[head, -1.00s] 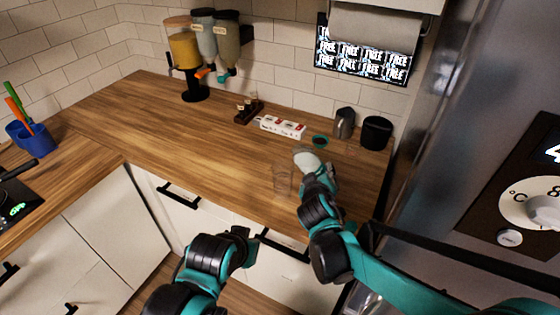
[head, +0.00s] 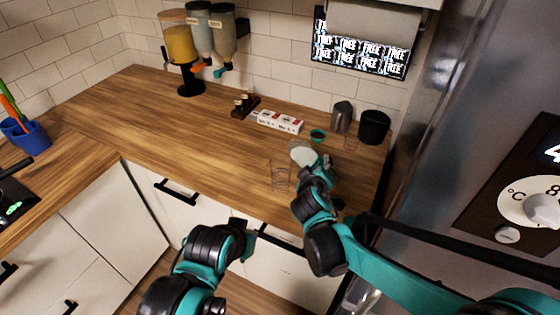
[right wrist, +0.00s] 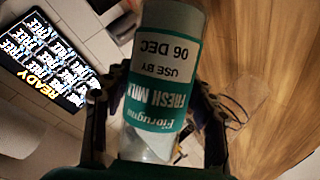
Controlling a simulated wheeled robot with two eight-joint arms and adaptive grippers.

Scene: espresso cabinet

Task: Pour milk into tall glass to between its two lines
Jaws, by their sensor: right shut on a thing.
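The milk bottle (right wrist: 165,85) fills the middle of the right wrist view, with a white and teal "Fresh Milk" label. In the head view its pale end (head: 302,152) shows beyond my right gripper (head: 312,168). That gripper is shut on the bottle, with its fingers along both sides in the wrist view. The tall glass (head: 280,177) is clear and stands upright near the counter's front edge, just left of the bottle and gripper. Its lines and any contents are too faint to make out. My left gripper (head: 242,230) is low in front of the drawers; its fingers are unclear.
Behind the bottle are a teal-rimmed cup (head: 318,135), a metal pitcher (head: 341,117), a black container (head: 374,127) and a small clear glass (head: 351,143). A white box (head: 277,121) lies further left. The counter's left part (head: 130,120) is clear. A steel appliance stands at right.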

